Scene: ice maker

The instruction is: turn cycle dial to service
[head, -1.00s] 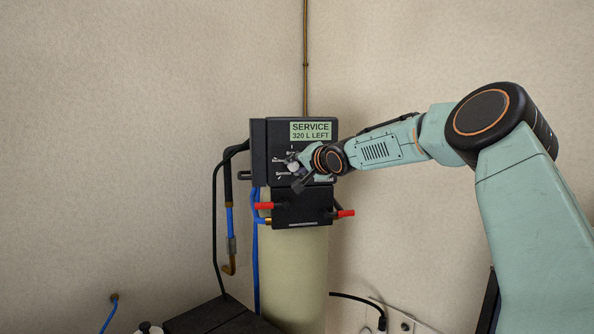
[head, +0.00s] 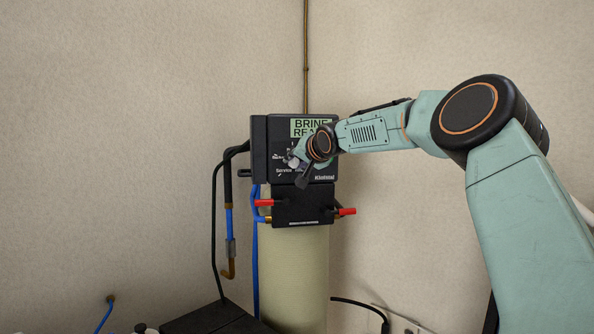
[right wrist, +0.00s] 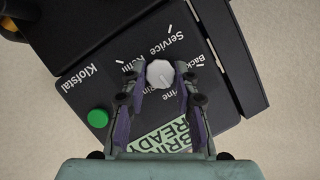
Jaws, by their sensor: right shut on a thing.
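The cycle dial is a pale, many-sided knob (right wrist: 160,73) on the black control head (head: 260,150). In the head view only a bit of it shows beside my gripper. My right gripper (right wrist: 158,88) is shut on the dial, one finger on each side; in the head view the gripper (head: 298,164) hides much of the dial face. The labels "Service" and "Back..." show around the dial, and a partly covered "...rine". The green display (right wrist: 165,138) reads "BRINE READY" and is partly hidden. I cannot tell surely where the dial points. My left gripper is not in view.
A green button (right wrist: 97,118) sits near the dial. Below are a black valve block (head: 302,206) with red handles (head: 346,212), and a cream tank (head: 298,270). Hoses (head: 214,230) hang at the left. A copper pipe (head: 306,60) runs up the wall behind.

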